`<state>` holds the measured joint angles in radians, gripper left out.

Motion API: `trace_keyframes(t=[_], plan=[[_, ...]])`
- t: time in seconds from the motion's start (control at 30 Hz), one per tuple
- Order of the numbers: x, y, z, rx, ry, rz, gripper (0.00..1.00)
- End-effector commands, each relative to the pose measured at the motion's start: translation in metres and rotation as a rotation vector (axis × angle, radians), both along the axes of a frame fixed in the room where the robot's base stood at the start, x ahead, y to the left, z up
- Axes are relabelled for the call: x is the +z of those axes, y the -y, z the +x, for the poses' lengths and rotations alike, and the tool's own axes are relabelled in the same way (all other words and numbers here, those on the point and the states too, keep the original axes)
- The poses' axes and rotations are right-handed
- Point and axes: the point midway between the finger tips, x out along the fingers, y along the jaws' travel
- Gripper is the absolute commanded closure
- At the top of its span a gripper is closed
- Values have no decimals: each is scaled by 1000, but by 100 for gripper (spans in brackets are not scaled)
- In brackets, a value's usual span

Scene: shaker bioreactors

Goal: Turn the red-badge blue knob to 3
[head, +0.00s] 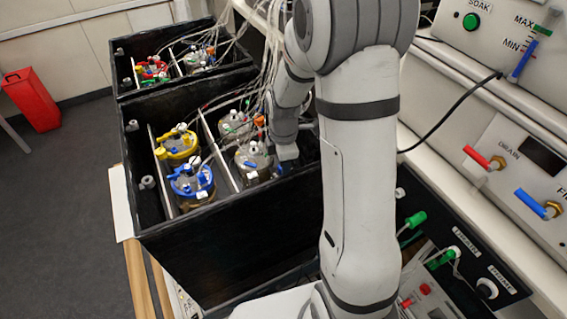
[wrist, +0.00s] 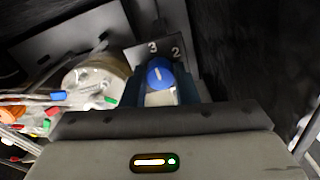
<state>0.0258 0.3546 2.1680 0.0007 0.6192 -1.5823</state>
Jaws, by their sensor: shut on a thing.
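In the wrist view, the blue knob (wrist: 160,73) sits on a grey plate (wrist: 146,50) marked 3 and 2. My gripper (wrist: 160,84) is shut on the knob, with one finger on each side of it. A thin white pointer line on the knob points up, roughly toward the 3 and slightly to its right. No red badge shows in the wrist view; the gripper body covers what lies below the knob. In the head view, my arm reaches into the black box and hides the knob; my gripper's end shows only in part.
Beside the knob in the wrist view is a clear vessel lid (wrist: 92,82) with tubes and coloured clips. In the head view, the black box (head: 230,245) holds several lidded vessels with blue and yellow rings. Tubing hangs close to my arm. A control panel (head: 490,50) stands at right.

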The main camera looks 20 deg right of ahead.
Motion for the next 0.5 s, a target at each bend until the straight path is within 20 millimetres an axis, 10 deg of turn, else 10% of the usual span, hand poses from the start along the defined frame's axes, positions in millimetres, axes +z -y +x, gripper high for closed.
trace_keyframes(t=[0.27, 0.3, 0.5], plan=[[1, 0, 1, 2, 2, -1, 96], [1, 0, 1, 2, 2, -1, 70], [0, 0, 0, 1, 1, -1, 54]])
